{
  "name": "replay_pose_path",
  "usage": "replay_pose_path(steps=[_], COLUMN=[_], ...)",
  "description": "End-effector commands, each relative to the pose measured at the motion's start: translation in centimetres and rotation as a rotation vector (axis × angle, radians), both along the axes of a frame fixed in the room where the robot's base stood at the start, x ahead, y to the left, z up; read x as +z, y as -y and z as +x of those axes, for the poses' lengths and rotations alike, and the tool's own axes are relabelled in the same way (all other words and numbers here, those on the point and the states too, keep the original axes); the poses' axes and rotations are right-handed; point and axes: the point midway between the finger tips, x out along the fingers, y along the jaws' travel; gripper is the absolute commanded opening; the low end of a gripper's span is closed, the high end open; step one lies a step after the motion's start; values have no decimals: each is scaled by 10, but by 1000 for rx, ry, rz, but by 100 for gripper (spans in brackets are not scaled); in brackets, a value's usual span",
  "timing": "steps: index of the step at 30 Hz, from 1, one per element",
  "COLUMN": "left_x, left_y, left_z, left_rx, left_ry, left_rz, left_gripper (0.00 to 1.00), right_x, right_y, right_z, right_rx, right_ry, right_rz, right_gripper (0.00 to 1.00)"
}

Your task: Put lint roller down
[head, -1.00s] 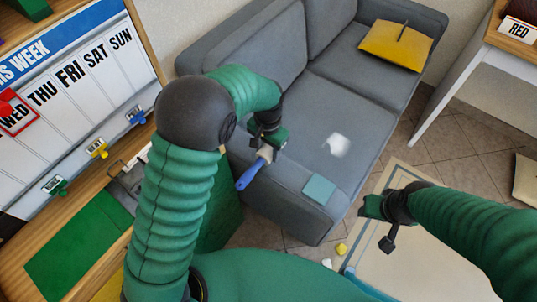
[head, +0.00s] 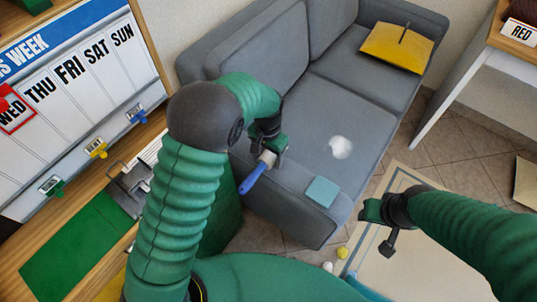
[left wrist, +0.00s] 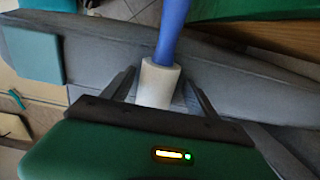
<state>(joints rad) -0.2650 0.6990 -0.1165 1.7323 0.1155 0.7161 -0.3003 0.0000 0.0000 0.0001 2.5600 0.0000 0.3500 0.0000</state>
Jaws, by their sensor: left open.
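The lint roller has a blue handle (head: 252,179) and a white roll (left wrist: 156,84). It lies at the near arm of the grey sofa (head: 300,205), the handle pointing towards me in the head view. My left gripper (head: 270,148) is at the roll end. In the left wrist view its two open fingers stand on either side of the white roll, with a gap showing at least on the right. The roll's far end is hidden by the gripper body.
A teal square (head: 322,191) lies on the sofa arm and a white patch (head: 340,148) on the seat. A weekday board (head: 75,85) and a wooden desk (head: 62,203) stand left. The seat's middle is mostly clear.

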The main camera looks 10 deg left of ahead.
Motion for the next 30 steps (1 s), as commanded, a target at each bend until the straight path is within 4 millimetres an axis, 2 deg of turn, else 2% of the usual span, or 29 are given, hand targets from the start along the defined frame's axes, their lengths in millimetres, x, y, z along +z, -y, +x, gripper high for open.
replay_pose_path(steps=[2, 5, 12, 18, 22, 30], left_x=[2, 15, 77, 115, 122, 122], left_y=[0, 0, 0, 0, 0, 0], left_z=[0, 1, 1, 1, 0, 0], left_rx=[0, -1, 0, -1, -1, -1], left_ry=[1, 2, 4, 1, -1, -1], left_rz=[0, -1, -1, 1, 1, 1], left_gripper=[68, 68, 68, 68, 68, 68], right_x=[0, 6, 26, 35, 36, 35], right_y=[0, 0, 0, 0, 0, 0], right_z=[0, 0, 0, 0, 0, 0], right_rx=[0, 0, 0, 0, 0, 0], right_ry=[0, 0, 0, 0, 0, 0], right_rz=[0, 0, 0, 0, 0, 0], right_gripper=[45, 45, 45, 45, 45, 45])
